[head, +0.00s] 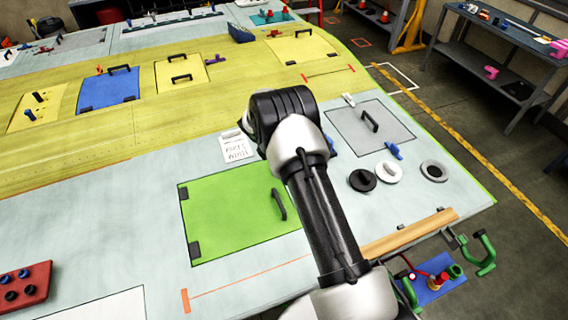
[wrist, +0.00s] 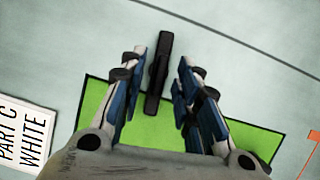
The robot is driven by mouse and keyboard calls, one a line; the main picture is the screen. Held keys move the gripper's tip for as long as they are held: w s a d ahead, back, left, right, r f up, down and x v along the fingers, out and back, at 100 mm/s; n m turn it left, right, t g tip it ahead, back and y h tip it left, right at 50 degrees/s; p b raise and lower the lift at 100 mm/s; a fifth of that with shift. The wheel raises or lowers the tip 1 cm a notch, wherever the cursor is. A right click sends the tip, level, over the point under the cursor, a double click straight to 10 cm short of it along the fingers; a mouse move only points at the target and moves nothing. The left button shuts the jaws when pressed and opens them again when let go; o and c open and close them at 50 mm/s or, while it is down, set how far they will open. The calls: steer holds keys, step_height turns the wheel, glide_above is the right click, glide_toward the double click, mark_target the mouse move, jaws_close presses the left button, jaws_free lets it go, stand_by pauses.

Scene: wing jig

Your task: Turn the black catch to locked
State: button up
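The black catch (wrist: 158,75) is a narrow dark bar in the wrist view, crossing the edge of the green panel (wrist: 155,128). My gripper (wrist: 161,68) is open, with one finger on each side of the bar. The left finger is very near it, and I cannot tell whether they touch. A clear gap shows at the right finger. In the head view the green panel (head: 225,215) lies left of my arm. My arm covers the catch and the fingers there. No lock marking can be made out.
A paper label (head: 236,148) reading "PART C WHITE" lies beside the green panel and shows in the wrist view (wrist: 22,135). A black handle (head: 280,204) stands on the panel. Black and white round parts (head: 362,180) and a grey hatch (head: 371,137) are right of my arm.

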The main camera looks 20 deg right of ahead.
steer(key=v, duration=1.2)
steer(key=shift+s, duration=0.1)
